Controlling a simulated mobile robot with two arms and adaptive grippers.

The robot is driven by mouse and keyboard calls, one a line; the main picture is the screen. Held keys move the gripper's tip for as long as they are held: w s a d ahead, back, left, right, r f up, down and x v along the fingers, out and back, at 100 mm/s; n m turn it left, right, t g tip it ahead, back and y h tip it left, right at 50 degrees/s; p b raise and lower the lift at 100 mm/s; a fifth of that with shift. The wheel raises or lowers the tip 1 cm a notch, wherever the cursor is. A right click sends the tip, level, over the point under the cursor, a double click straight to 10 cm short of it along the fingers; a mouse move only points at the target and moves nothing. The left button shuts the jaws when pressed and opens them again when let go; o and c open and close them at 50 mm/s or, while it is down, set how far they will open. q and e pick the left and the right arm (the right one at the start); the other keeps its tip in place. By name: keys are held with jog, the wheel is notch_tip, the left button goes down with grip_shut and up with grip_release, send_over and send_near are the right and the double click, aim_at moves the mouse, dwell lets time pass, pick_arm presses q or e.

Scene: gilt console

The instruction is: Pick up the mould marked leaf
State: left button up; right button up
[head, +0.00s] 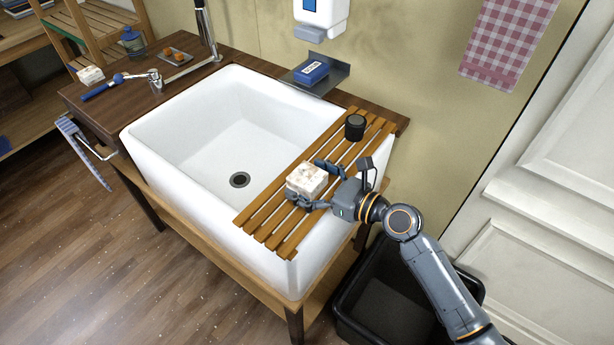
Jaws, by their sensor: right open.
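A pale, block-shaped piece with faint brownish marks (305,178) sits on the wooden slatted rack (281,238) across the right side of the white sink. It may be the mould, but I cannot make out a leaf mark on it. My right gripper (310,183) comes in from the right, open, with one finger on the far side of the block and one on the near side. I cannot tell whether the fingers touch it. My left gripper is not in view.
A black cylinder (355,127) stands on the rack behind the gripper. The sink basin (209,140) is empty. A blue box (312,72) rests on a small wall shelf. A black bin (388,305) stands on the floor below my right arm. Another pale block (91,75) is far left.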

jog(key=shift+c, duration=0.2)
jog(key=c, duration=1.2)
jog(key=shift+r, duration=0.1)
